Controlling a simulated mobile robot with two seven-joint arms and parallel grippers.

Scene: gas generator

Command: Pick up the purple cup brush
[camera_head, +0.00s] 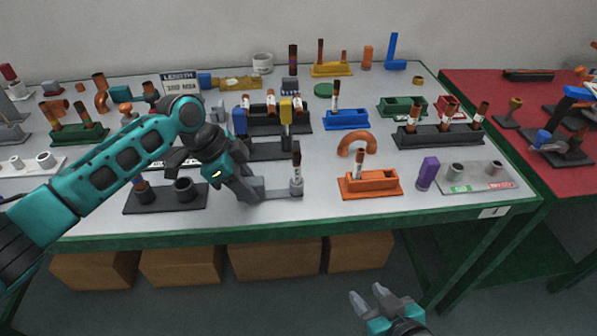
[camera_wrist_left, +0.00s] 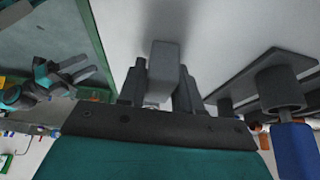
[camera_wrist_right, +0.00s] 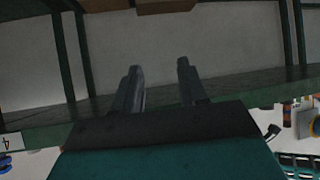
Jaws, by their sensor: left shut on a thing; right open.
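A purple upright piece (camera_head: 428,172), the only purple thing I see, stands on the front right of the grey table, beside the orange holder. I cannot make out any bristles on it. My left gripper (camera_head: 287,188) is low over the front middle of the table, well to the left of the purple piece. It is shut on a grey block (camera_wrist_left: 163,70), which shows between its fingers in the left wrist view. A dark and brown tube (camera_head: 297,165) shows upright at the fingertips. My right gripper (camera_head: 378,298) is open and empty in front of the table, below its edge.
An orange holder (camera_head: 372,190) with a curved orange piece above it stands between my left gripper and the purple piece. A grey plate (camera_head: 478,182) with small cups lies right of the purple piece. A black holder (camera_head: 150,204) is under my left arm. Cardboard boxes (camera_head: 275,260) sit below.

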